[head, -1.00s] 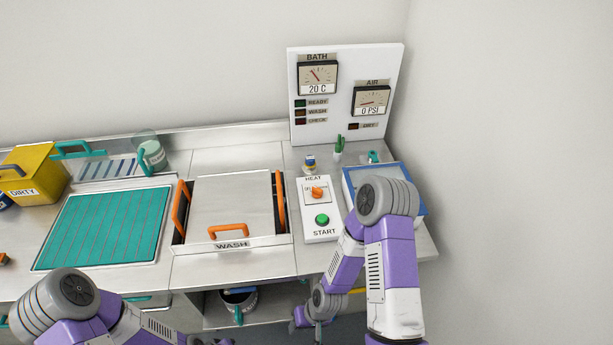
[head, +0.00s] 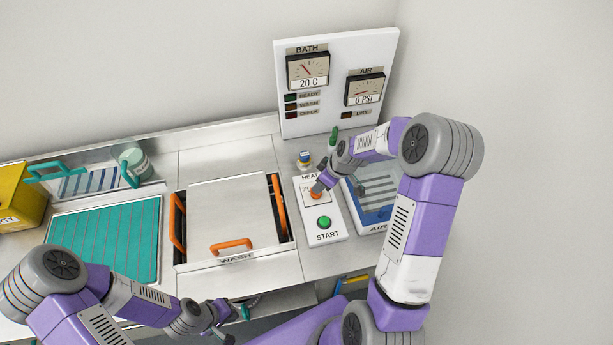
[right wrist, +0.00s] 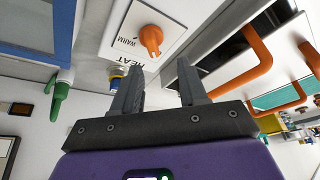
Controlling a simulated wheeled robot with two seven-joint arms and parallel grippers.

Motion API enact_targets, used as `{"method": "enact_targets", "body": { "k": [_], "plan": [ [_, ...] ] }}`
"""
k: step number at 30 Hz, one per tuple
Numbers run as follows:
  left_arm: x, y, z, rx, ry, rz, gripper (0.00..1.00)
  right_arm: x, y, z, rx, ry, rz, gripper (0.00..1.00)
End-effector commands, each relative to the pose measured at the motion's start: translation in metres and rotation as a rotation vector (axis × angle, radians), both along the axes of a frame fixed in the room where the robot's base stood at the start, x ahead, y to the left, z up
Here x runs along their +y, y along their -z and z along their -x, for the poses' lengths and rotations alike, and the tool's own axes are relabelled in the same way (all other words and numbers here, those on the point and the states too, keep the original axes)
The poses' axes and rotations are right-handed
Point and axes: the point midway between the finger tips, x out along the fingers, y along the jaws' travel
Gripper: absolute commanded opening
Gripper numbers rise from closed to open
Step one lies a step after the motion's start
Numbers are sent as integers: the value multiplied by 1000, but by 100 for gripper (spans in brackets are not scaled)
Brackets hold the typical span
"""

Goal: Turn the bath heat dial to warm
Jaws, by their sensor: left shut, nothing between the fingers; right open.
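The orange heat dial (head: 316,195) sits on the white control panel (head: 329,233), above the green START button (head: 324,222). My right gripper (head: 319,187) is at the dial in the head view and partly hides it. In the right wrist view the open right gripper (right wrist: 162,82) has its two fingers apart, with the dial (right wrist: 150,38) beyond the tips. I see no contact. The WARM label (right wrist: 127,42) is left of the dial there. The bath gauge (head: 307,70) reads 20 C. My left gripper (head: 222,317) is shut and empty, low at the counter front.
The wash bath lid (head: 225,210) with orange handles is left of the panel. A blue-rimmed tray (head: 374,222) is right of it. A wall closes the right side.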

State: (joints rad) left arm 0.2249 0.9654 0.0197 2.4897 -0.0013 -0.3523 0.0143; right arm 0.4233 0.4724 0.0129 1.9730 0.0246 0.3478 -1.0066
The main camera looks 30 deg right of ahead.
Motion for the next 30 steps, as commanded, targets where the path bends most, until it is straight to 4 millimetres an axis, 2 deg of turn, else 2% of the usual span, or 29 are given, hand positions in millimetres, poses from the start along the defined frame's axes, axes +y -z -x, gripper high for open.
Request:
{"method": "enact_targets", "body": {
  "k": [4,12,18,28,30],
  "plan": [
    [0,4,0,1,0,0,0,-8,0,-5,-14,-32,17,43],
    [0,6,0,1,0,0,0,2,39,-19,-12,-33,16,43],
    [0,7,0,0,0,0,0,6,58,-26,-14,-32,17,43],
    [0,7,0,0,0,0,0,6,62,-28,-15,-31,17,43],
    [0,7,0,0,0,0,0,6,62,-27,-15,-31,17,33]
  ]
}}
